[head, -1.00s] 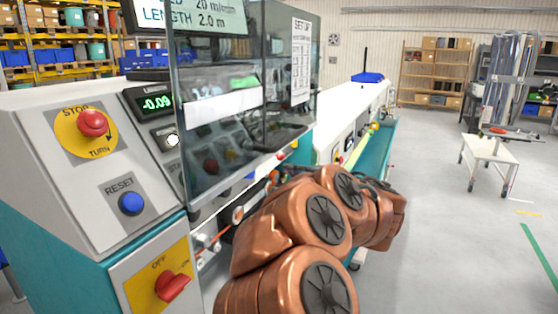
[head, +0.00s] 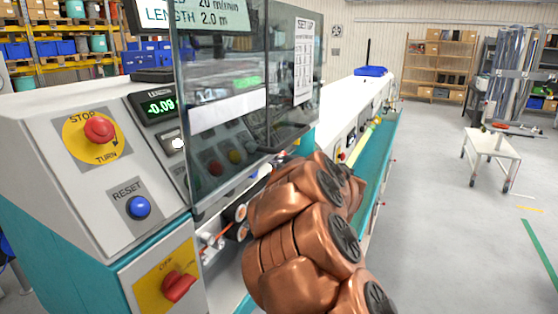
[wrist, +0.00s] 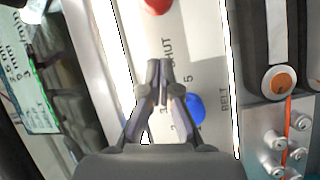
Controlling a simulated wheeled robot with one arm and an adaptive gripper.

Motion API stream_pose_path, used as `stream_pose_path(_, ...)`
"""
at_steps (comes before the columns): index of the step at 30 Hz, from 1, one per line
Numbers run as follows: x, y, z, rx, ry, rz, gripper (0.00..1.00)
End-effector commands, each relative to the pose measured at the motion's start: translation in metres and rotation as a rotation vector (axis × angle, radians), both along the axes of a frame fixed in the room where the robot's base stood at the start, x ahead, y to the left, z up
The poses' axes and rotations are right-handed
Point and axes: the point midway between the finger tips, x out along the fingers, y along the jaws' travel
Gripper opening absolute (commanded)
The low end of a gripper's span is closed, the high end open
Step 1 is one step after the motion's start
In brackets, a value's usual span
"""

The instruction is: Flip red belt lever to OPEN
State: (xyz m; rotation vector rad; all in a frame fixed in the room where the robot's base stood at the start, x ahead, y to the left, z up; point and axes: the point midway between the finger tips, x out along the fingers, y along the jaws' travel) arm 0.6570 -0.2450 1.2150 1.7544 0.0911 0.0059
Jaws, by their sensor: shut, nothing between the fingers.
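A red rounded knob (wrist: 157,5) shows at the top edge of the wrist view, cut off by the frame, on a pale panel (wrist: 205,50). The panel carries the words SHUT and BELT and some numerals; no OPEN mark is readable. A blue rounded part (wrist: 190,108) sits on the same panel, right of my fingers. My gripper (wrist: 158,68) is shut and empty over the panel, its tips below the red knob in the picture and apart from it. In the head view my copper-coloured arm hides the gripper and this panel.
An orange-centred roller (wrist: 278,82) and several metal studs (wrist: 290,140) lie right of the panel. In the head view, a clear guard (head: 225,110), a red STOP button (head: 99,128), a blue RESET button (head: 138,207) and a red OFF switch (head: 178,287) are nearby.

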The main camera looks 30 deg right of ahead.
Motion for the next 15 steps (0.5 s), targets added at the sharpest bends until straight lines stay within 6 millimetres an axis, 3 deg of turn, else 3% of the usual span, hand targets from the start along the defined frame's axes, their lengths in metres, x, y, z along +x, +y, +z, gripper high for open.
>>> stream_pose_path(6, 0.005, -0.023, -0.003, 0.002, 0.001, -0.004, 0.00)
stream_pose_path(15, 0.008, -0.034, -0.007, 0.002, 0.001, -0.003, 0.00)
